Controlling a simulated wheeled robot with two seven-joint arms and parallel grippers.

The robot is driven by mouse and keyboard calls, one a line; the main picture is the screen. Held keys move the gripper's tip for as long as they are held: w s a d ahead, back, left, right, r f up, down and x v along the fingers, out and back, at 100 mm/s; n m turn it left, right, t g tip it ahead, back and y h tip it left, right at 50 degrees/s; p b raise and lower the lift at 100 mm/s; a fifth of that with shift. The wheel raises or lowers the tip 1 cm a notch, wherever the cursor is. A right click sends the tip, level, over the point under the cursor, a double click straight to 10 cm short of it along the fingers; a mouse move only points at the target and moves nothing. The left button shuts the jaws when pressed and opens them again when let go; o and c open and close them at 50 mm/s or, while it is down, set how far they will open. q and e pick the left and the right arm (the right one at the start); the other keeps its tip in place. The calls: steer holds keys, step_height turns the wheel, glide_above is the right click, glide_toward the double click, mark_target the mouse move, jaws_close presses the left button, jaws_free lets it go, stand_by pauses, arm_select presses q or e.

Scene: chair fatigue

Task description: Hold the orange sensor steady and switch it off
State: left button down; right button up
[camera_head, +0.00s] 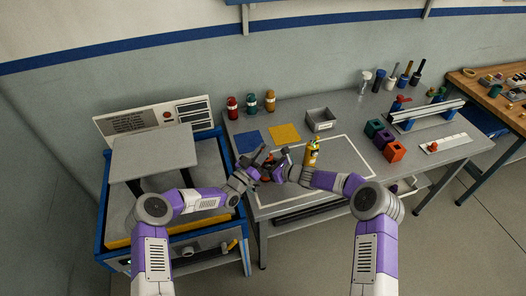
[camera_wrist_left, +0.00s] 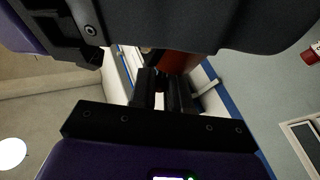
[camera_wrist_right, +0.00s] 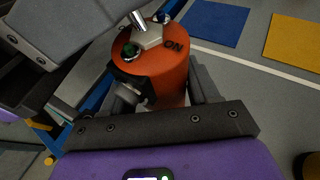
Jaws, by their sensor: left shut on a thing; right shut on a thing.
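The orange sensor (camera_wrist_right: 165,75) is a short orange cylinder with "ON" printed on its top. A metal toggle lever (camera_wrist_right: 138,20) stands tilted from a hex nut on that top, beside a green light (camera_wrist_right: 130,51). My right gripper (camera_wrist_right: 165,100) is shut on the sensor's body. My left gripper (camera_head: 260,163) meets it close to the right gripper (camera_head: 281,163) over the table's left front. In the left wrist view, an orange-red part of the sensor (camera_wrist_left: 175,63) shows at the left fingers; the exact contact is hidden. Part of the left gripper covers the right wrist view's upper left.
A yellow bottle (camera_head: 311,154) stands just right of the grippers. Blue (camera_head: 249,140) and yellow (camera_head: 285,133) mats and a grey bin (camera_head: 320,120) lie behind. Coloured blocks (camera_head: 395,152) sit to the right. A blue-framed machine (camera_head: 155,152) stands at the left.

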steer(key=shift+r, duration=0.1)
arm_select(q)
steer(key=c, duration=1.1)
jaws_free()
steer(key=shift+c, duration=0.2)
steer(key=v, duration=1.2)
steer(key=shift+f, duration=0.15)
arm_select(e)
steer(key=o, duration=1.2)
